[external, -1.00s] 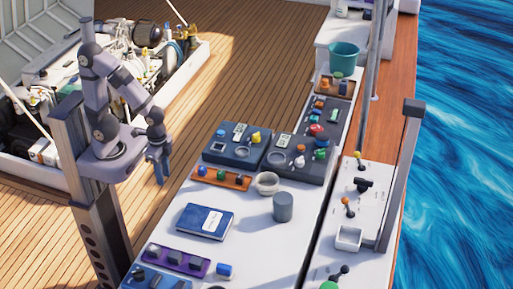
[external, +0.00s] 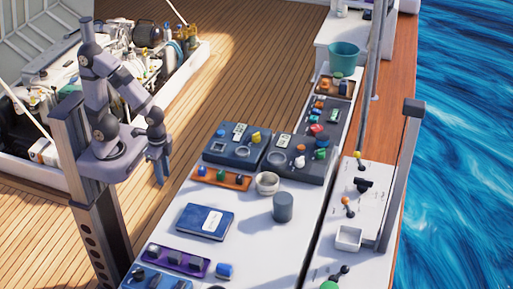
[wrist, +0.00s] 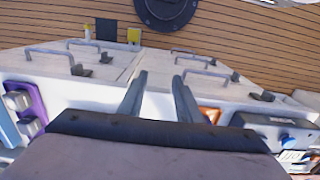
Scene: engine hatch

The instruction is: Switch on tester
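My gripper (external: 160,168) hangs beside the white counter in the external view, over the deck and apart from everything. In the wrist view its two fingers (wrist: 160,88) stand apart with nothing between them. I cannot tell for sure which device is the tester. Two dark blue-grey panels stand on the counter: a left one (external: 221,158) with a small screen, a round dial and a yellow knob, and a right one (external: 310,172) with white, green and red parts. A dark panel also shows at the right of the wrist view (wrist: 262,121). Switch positions are too small to read.
An orange tray (external: 205,178), white bowl (external: 267,184), grey cylinder (external: 283,207), blue book (external: 190,217) and purple tray (external: 160,256) occupy the counter. Cabinet doors with handles (wrist: 50,51) face the deck. A post (external: 399,180) stands at the right. Counter around the book is clear.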

